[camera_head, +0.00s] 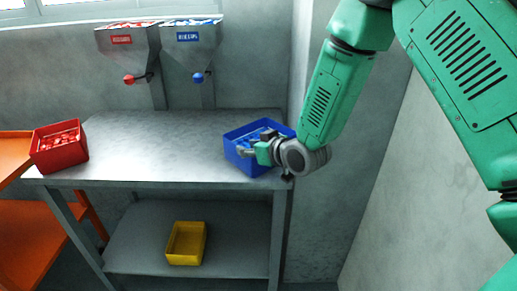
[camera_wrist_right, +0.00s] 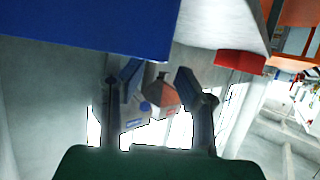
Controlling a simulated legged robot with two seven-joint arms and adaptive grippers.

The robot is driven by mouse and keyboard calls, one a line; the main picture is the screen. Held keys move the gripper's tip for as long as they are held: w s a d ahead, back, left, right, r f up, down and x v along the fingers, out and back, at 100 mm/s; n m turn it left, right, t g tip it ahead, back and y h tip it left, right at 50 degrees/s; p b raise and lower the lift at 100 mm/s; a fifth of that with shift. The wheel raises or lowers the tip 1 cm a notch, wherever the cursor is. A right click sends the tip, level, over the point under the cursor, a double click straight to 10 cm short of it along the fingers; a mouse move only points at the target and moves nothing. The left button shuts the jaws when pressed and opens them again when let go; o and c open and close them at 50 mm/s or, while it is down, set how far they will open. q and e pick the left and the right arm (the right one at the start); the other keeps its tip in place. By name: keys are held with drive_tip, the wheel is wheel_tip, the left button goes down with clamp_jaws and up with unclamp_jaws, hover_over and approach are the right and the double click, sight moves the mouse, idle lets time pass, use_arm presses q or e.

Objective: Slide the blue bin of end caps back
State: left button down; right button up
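The blue bin (camera_head: 240,163) stands at the right end of the grey table, with blue pieces inside. My right gripper (camera_head: 256,143) is at the bin's front right side in the head view, overlapping it; I cannot tell whether they touch. In the right wrist view the blue bin (camera_wrist_right: 95,28) fills the upper left, close to the camera. There the right gripper's fingers (camera_wrist_right: 158,72) are apart with nothing between them, only the distant hoppers behind. My left gripper is not in view.
A red bin (camera_head: 60,147) with red pieces stands at the table's left end. Red (camera_head: 128,40) and blue (camera_head: 190,40) labelled hoppers hang behind the table (camera_head: 150,150), whose middle is clear. A yellow bin (camera_head: 186,244) is on the lower shelf. Walls close the right side.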

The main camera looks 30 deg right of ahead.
drive_tip(key=v, duration=0.6)
drive_tip(key=shift+f, duration=0.1)
drive_tip(key=s+a+f+g+h, duration=0.1)
drive_tip(key=s+a+f+g, duration=0.2)
drive_tip(key=s+f+g, duration=0.85)
drive_tip(key=s+f, duration=0.7)
drive_tip(key=s, duration=0.4)
drive_tip(key=s+f+m+g+h, duration=0.1)
drive_tip(key=s+f, duration=0.7)
drive_tip(key=s, duration=0.3)
drive_tip(key=shift+a+f, duration=0.25)
drive_tip(key=shift+f, duration=0.05)
